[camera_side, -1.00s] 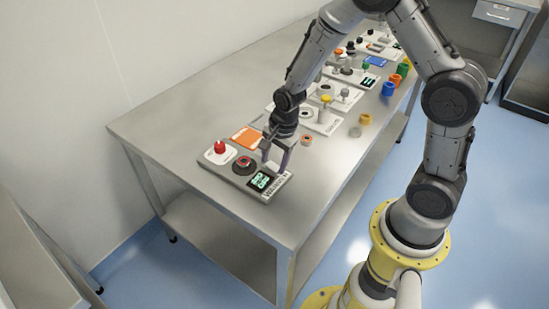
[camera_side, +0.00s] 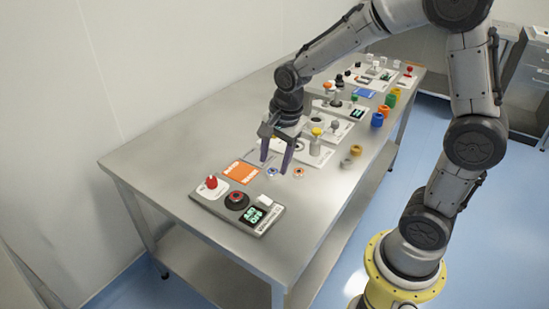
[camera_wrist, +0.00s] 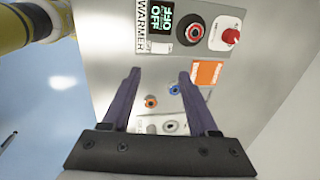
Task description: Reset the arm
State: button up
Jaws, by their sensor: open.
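My gripper (camera_side: 275,158) is open and empty, pointing down above the metal table (camera_side: 150,165). In the wrist view its two dark purple fingers (camera_wrist: 157,78) stand apart with nothing between their tips. The warmer panel (camera_side: 228,210) lies at the near end of the table, with a red push button (camera_side: 211,182), a black and red round knob (camera_side: 237,200) and a lit green display (camera_side: 256,216). The wrist view shows the display (camera_wrist: 160,17) reading OFF. The gripper is behind this panel and apart from it.
An orange card (camera_side: 241,172) lies beside the panel. Small blue (camera_side: 272,172) and orange (camera_side: 298,172) rings lie near the fingers. More panels with knobs (camera_side: 315,147) and coloured cups (camera_side: 377,119) stand farther along. The table's front left corner is clear.

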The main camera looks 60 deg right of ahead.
jog(key=shift+r, duration=0.15)
jog(key=s+a+r+n+t, duration=0.2)
jog(key=s+r+n+t, duration=0.2)
jog(key=s+r, duration=0.5)
jog(key=s+n, duration=0.9)
jog(key=n, duration=0.5)
jog(key=shift+s+r+g, duration=0.25)
jog(key=shift+r+g, duration=0.05)
jog(key=shift+r, duration=0.15)
